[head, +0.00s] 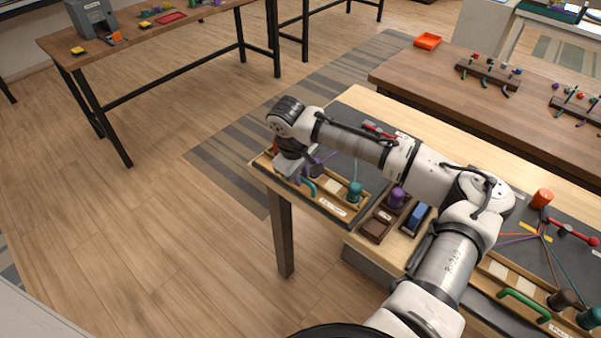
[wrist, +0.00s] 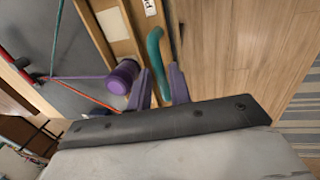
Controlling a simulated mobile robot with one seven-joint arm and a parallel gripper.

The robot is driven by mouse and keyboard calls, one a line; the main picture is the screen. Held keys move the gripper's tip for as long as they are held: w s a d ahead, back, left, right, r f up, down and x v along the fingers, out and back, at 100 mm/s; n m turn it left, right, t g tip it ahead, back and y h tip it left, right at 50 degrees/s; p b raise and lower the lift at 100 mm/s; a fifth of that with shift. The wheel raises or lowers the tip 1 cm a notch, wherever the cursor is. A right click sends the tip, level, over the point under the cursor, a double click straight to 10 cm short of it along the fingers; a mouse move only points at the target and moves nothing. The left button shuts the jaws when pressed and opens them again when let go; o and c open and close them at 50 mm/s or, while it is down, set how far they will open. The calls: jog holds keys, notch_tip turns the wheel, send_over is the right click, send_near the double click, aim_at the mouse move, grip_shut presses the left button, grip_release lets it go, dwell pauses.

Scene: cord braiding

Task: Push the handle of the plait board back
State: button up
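The plait board (head: 334,209) lies at the left end of the near table, a dark pad with a wooden front rail. Its teal curved handle (head: 308,187) is on the front rail, and it also shows in the wrist view (wrist: 154,45). My gripper (head: 303,180) is lowered over the board's left end. In the wrist view its two purple fingers (wrist: 160,88) are apart, with the handle's near end between them. Whether they touch it I cannot tell. A purple bobbin (wrist: 122,77) with a purple cord is close beside one finger. My arm hides part of the board.
A teal bobbin (head: 355,191) stands on the board's front rail. To the right are a brown tray (head: 376,226), a blue block (head: 416,216) and a second board with a green handle (head: 525,306). The floor in front of the table is clear.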

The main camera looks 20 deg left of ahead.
aim_at(312, 179)
grip_shut()
jog(key=w, duration=0.1)
jog(key=w+d, duration=0.1)
jog(key=w, duration=0.2)
jog(key=shift+w+d, duration=0.25)
jog(key=shift+d, duration=0.05)
jog(key=shift+w+r, duration=0.1)
jog(key=shift+r, duration=0.05)
jog(key=shift+o, duration=1.8)
grip_release()
jog(key=shift+w+d, duration=0.1)
